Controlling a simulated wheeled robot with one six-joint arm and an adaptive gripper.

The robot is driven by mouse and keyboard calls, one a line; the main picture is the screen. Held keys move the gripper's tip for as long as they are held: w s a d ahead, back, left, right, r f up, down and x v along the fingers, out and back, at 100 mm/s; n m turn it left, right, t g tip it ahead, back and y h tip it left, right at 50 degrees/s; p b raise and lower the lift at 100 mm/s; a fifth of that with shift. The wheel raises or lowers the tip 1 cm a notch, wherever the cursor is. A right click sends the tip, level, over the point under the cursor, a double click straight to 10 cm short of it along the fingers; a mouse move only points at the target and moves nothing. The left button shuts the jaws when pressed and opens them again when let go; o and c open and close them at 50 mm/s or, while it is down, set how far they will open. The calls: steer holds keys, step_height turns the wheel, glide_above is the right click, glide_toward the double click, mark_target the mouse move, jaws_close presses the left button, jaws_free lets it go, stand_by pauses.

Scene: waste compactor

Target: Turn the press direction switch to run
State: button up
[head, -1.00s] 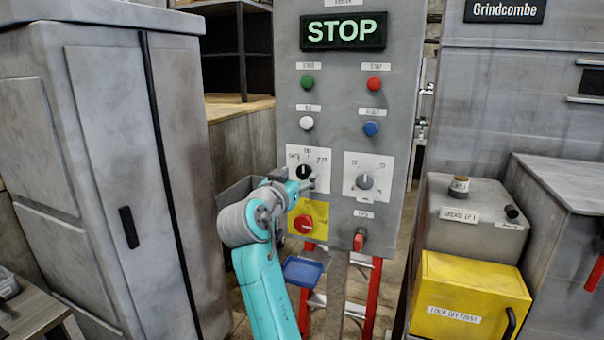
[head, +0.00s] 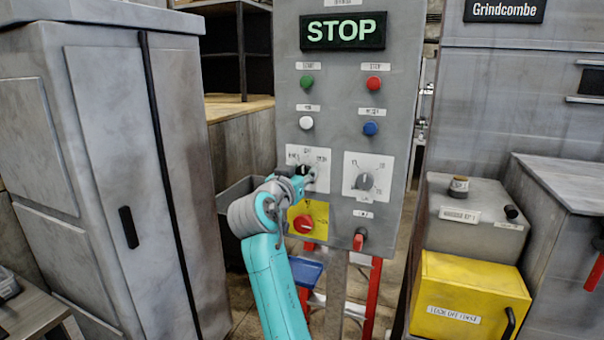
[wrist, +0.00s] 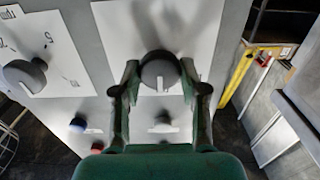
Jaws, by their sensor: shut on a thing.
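The press direction switch is a dark round knob (wrist: 160,70) on a white plate (wrist: 205,25), between my fingers in the wrist view. In the head view its plate (head: 322,180) is on the left of the grey control panel, and my gripper (head: 303,174) covers most of the knob. My gripper (wrist: 160,82) is shut on the knob, one finger on each side. The plate's labels are too small or hidden to read, and I cannot tell where the knob points.
A second dial knob (head: 364,181) is just right of the switch. A red rotary knob (head: 303,224) on a yellow plate is below it. White (head: 306,123) and blue (head: 371,129) buttons are above. The lit display (head: 343,31) reads STOP.

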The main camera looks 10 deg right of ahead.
steer(key=m, duration=0.5)
steer(key=shift+d+m, duration=0.1)
steer(key=shift+m, duration=0.2)
steer(key=shift+s+f+m, duration=0.1)
steer(key=shift+m, duration=2)
steer(key=o, duration=1.1)
steer(key=v, duration=1.2)
